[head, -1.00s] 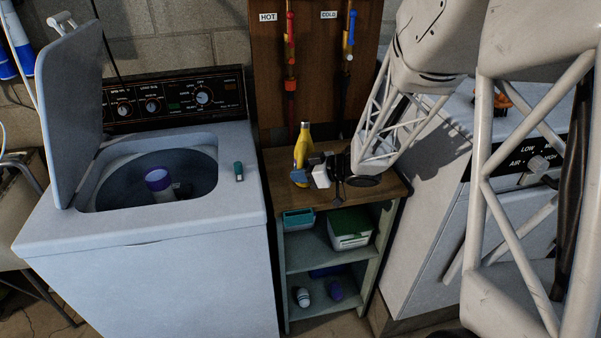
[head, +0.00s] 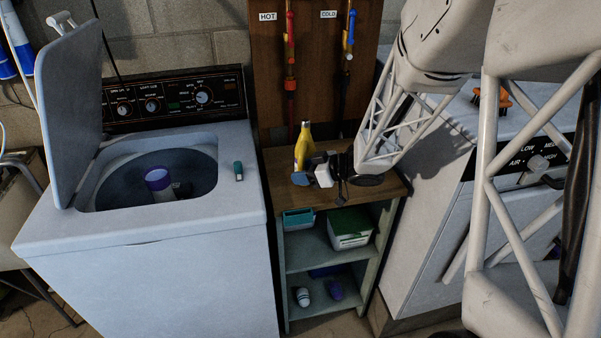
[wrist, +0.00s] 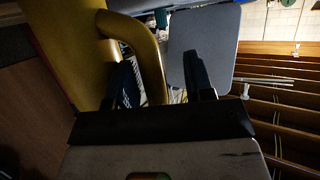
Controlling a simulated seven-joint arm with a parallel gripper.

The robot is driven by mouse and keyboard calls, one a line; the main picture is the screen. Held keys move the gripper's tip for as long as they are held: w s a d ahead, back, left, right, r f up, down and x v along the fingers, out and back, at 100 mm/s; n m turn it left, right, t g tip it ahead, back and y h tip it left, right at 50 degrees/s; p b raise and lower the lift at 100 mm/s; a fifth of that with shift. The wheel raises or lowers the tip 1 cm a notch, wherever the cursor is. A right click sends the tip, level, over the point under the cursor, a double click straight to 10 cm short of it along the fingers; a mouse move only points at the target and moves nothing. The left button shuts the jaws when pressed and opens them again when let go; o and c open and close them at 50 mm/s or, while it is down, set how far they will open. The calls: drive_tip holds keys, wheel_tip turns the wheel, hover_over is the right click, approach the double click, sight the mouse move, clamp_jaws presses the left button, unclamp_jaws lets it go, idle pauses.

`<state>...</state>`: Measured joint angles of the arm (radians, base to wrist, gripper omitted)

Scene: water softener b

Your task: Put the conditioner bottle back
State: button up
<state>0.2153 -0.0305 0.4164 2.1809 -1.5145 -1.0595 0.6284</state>
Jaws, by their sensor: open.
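The yellow bottle (head: 302,146), which I take to be the conditioner, stands upright on the wooden top of the small shelf unit between the washer and the dryer. My gripper (head: 306,172) is at its lower right side, in front of part of it. In the wrist view the yellow bottle (wrist: 72,45) fills the upper left, and its looped handle shows. My gripper (wrist: 162,85) is open. Its dark fingers lie on either side of the handle bar, the left one seemingly within the loop. Whether they touch the handle cannot be told.
The washer (head: 150,255) stands left with its lid up and a purple-and-white item (head: 158,182) in the tub. The shelf (head: 320,250) holds a green-lidded box (head: 350,228). The dryer (head: 430,230) is at right.

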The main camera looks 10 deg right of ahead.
drive_tip(key=v, duration=1.1)
drive_tip(key=shift+r, duration=0.15)
idle(0.7)
wheel_tip(320, 180, up, 7)
drive_tip(key=w+d+m+t+h, duration=0.2)
drive_tip(key=m+t+h, duration=0.25)
drive_tip(key=h, duration=0.35)
drive_tip(key=s+d+r+m+g+h, duration=0.1)
drive_tip(key=s+r+m+h, duration=0.3)
drive_tip(key=s+h, duration=0.15)
drive_tip(key=s+a+m+g+y, duration=0.1)
drive_tip(key=s+a+g, duration=0.3)
drive_tip(key=s, duration=0.7)
drive_tip(key=s+a+m+g+y, duration=0.1)
drive_tip(key=s+a+g, duration=0.3)
drive_tip(key=s, duration=0.8)
drive_tip(key=shift+a+f+m, duration=0.35)
drive_tip(key=shift+a+m, duration=0.1)
drive_tip(key=shift+m, duration=0.2)
